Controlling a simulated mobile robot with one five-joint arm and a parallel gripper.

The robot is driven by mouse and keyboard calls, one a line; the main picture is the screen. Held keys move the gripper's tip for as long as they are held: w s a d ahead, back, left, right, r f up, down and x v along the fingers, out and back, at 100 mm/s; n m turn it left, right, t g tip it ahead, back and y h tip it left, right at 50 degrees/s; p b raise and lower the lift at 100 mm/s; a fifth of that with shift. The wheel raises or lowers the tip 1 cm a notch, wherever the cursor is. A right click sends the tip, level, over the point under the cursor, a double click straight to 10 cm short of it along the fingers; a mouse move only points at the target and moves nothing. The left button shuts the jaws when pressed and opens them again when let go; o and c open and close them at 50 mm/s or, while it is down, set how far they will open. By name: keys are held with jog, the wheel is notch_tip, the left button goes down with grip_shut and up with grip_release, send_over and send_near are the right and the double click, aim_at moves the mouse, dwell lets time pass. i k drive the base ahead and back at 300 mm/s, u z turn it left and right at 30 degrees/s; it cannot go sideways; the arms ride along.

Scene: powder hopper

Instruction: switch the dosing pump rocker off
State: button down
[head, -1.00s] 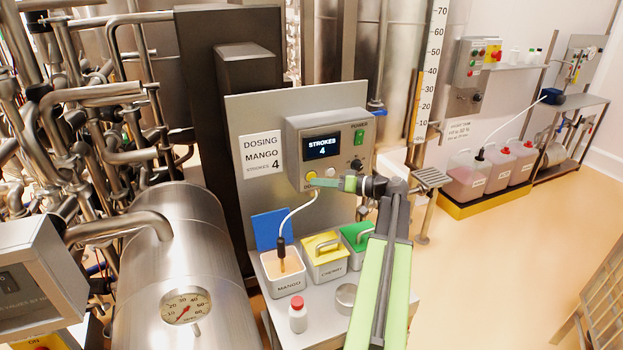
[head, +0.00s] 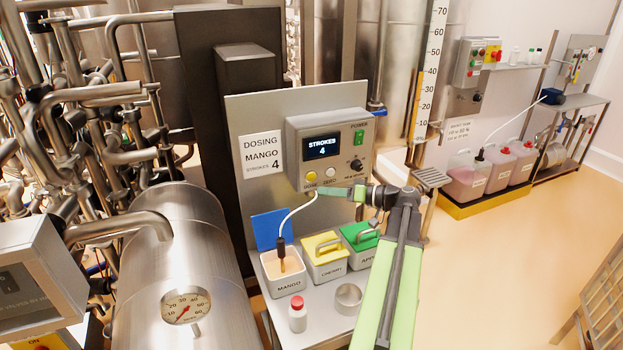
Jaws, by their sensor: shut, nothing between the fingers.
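The dosing pump (head: 293,150) is a grey box on an upright panel. Its green rocker (head: 359,138) sits at the upper right of its face under the word POWER and looks lit. Below are a yellow button (head: 311,176), a pale button (head: 331,173) and a black knob (head: 356,166). My gripper (head: 320,192) is shut and empty, pointing left just below the pump's lower edge in the picture. It is below and left of the rocker. I cannot tell its gap to the pump.
A white tube (head: 296,215) runs from under the pump into the open MANGO tub (head: 283,285). Tubs with yellow (head: 322,244) and green (head: 360,236) lids stand beside it. A red-capped bottle (head: 298,315) and a metal ring-shaped dish (head: 348,298) are in front.

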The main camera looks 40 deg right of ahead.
aim_at(360, 135)
jog(key=u, duration=0.05)
jog(key=k, duration=1)
jog(key=z, duration=0.05)
